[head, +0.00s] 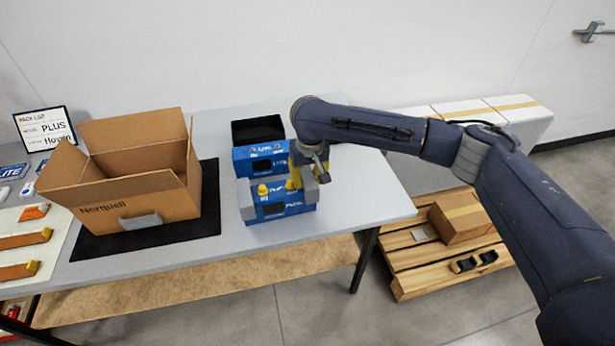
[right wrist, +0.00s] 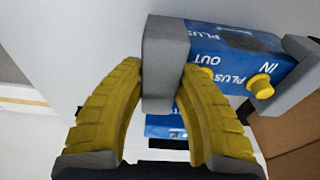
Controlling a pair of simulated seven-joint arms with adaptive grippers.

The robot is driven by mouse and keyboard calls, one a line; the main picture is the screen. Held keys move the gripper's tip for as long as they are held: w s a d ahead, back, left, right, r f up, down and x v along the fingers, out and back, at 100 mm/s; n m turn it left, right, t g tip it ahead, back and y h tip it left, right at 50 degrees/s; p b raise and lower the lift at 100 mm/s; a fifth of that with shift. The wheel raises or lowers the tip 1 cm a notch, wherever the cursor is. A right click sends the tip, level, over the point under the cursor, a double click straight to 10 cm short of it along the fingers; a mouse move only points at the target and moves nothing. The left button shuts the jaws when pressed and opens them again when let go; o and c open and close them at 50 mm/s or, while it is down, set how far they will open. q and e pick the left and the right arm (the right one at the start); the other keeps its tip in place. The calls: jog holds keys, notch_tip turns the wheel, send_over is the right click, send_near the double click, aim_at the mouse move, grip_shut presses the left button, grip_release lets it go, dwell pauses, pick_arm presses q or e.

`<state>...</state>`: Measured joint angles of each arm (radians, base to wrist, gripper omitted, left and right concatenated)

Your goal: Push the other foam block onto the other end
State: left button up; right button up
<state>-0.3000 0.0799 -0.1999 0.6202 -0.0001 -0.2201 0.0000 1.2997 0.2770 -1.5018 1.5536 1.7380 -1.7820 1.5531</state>
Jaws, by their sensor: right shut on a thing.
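A blue PLUS analyser (head: 279,206) with yellow caps lies near the front edge of the table. One grey foam block (head: 246,200) sits on its left end; it also shows at the right edge in the right wrist view (right wrist: 287,80). My right gripper (head: 296,176) is shut on the other grey foam block (head: 310,187) at the analyser's right end. In the right wrist view the yellow fingers close around this block (right wrist: 162,55), which is up against the blue end; how fully it is seated is unclear. My left gripper is not in view.
A blue LITE analyser (head: 259,158) and a black bin (head: 257,131) stand just behind. An open Norquell carton (head: 107,208) sits on a black mat (head: 148,237) to the left. The table (head: 370,195) is bare to the right.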

jog(key=shift+f, duration=0.3)
dwell(0.5)
jog(key=o, duration=1)
jog(key=shift+r, duration=3.55)
